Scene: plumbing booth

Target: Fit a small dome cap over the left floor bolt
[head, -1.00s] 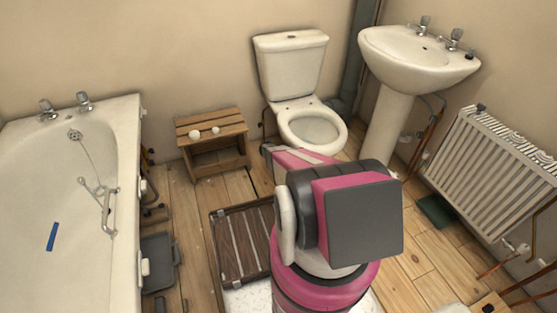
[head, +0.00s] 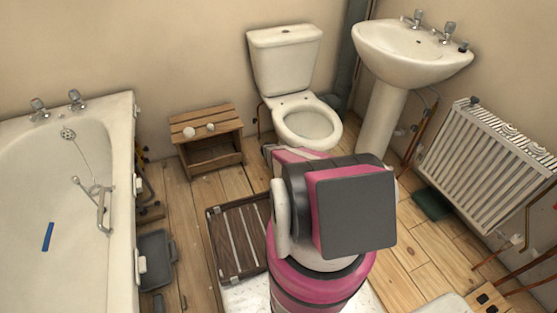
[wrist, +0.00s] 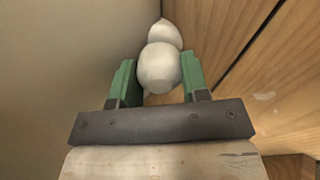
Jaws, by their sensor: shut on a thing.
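In the wrist view my gripper (wrist: 158,82) has green fingers shut on a white dome cap (wrist: 159,68). A second white rounded thing (wrist: 164,34) shows just beyond the held cap; I cannot tell whether the two touch or what it is. In the head view my arm hides the gripper and the held cap. The toilet (head: 305,125) stands at the back wall, but the left floor bolt is not clearly visible. Two small white caps, left (head: 188,132) and right (head: 211,127), sit on the wooden stool (head: 228,117).
The bath (head: 122,200) is along the left. A slatted wooden mat (head: 232,247) lies beside my arm. The basin (head: 400,55) and radiator (head: 480,155) are at right. In the wrist view a plain pale surface (wrist: 55,70) is left, wooden boards (wrist: 265,95) right.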

